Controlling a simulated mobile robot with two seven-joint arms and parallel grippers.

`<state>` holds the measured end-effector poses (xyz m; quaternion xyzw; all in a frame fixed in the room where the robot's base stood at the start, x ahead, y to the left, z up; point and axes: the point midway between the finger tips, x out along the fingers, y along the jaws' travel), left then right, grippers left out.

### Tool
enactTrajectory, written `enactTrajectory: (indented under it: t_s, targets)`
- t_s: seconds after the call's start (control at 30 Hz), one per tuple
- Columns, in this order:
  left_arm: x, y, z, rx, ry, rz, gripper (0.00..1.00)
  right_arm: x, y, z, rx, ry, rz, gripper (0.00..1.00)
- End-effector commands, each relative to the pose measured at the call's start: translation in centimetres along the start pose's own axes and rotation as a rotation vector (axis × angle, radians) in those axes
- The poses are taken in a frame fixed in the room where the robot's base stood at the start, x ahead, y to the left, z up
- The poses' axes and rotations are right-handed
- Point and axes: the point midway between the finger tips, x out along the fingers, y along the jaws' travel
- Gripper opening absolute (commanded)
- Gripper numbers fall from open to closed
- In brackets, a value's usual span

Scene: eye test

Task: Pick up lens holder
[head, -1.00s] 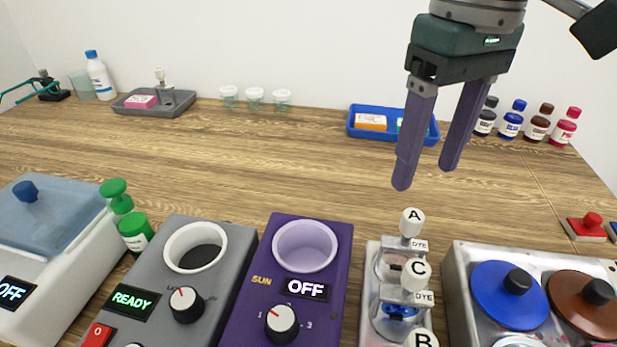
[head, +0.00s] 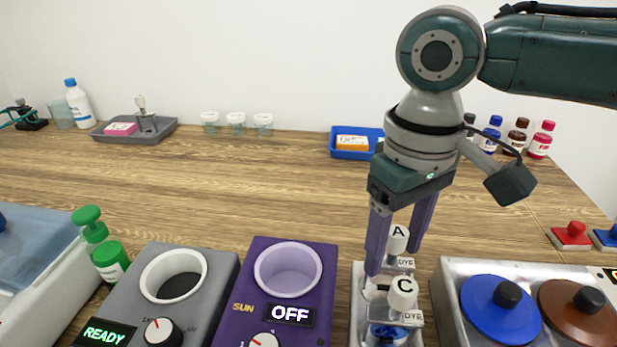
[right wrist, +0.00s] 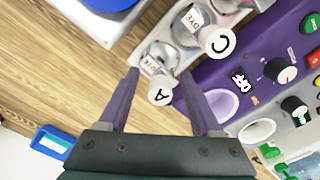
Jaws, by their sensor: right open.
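Lens holders with white lettered knobs stand in a pale narrow rack (head: 357,300). Holder A's knob (head: 397,238) is at the rack's far end, and holder C's knob (head: 403,293) is nearer. Both also show in the right wrist view, knob A (right wrist: 161,90) and knob C (right wrist: 217,41). My right gripper (head: 394,260) is open and points down, one purple finger on each side of knob A. In the right wrist view the gripper (right wrist: 157,73) has knob A between its fingers, without clear contact. The left gripper is out of view.
Left of the rack is a purple SUN box (head: 324,265) reading OFF, then a grey READY box (head: 222,262). Right of it is a metal unit (head: 450,270) with blue (head: 500,310) and brown (head: 585,312) lids.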

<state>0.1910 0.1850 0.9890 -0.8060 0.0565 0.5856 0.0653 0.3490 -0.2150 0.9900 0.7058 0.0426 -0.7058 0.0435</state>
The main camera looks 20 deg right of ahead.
Motion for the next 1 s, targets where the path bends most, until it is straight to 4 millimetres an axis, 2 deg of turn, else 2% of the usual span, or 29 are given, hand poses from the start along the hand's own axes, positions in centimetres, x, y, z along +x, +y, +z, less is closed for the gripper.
enactTrajectory:
  t_s: [0.13,0.7,1.0]
  targets:
    - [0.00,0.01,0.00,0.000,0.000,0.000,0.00,-0.04,-0.02,-0.01,-0.001,0.000,0.000,0.63]
    - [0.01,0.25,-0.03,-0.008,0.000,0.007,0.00,-0.08,-0.01,-0.03,-0.001,0.001,0.000,0.00]
    - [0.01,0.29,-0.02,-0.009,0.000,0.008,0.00,-0.08,-0.01,-0.03,-0.001,0.001,0.000,0.00]
